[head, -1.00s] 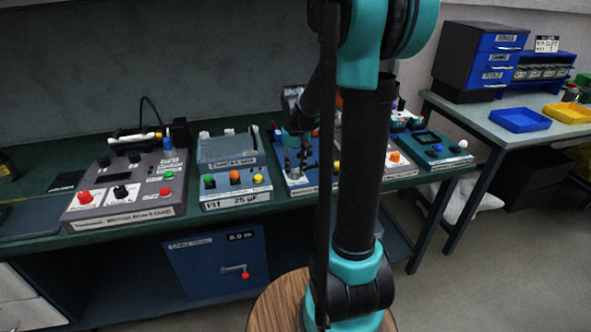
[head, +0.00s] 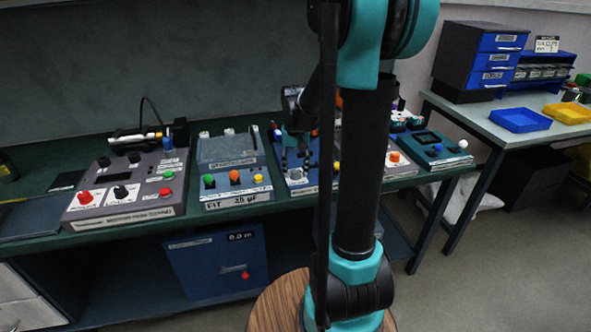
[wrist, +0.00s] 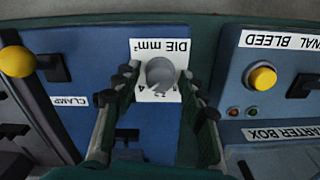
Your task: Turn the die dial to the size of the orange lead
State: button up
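The die dial (wrist: 160,73) is a grey round knob on a white plate (wrist: 172,50) marked "DIE mm²", which appears upside down in the wrist view. Some size numbers show at the plate's edge; the knob and the view angle hide the rest. My gripper (wrist: 156,77) is open, one finger on each side of the dial. I cannot tell whether either finger touches it. In the head view my gripper (head: 297,160) is over the blue crimp station (head: 297,185), partly behind my arm. I cannot make out the orange lead in either view.
A yellow knob (wrist: 16,61) and a "CLAMP" label (wrist: 70,101) lie left of the dial. A "STARTER BOX" panel with a yellow button (wrist: 262,78) lies right. Other panels, including the motor run-stand (head: 120,190), line the bench.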

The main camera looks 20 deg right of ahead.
aim_at(295, 170)
dwell(0.3)
notch_tip(295, 170, up, 12)
dwell(0.5)
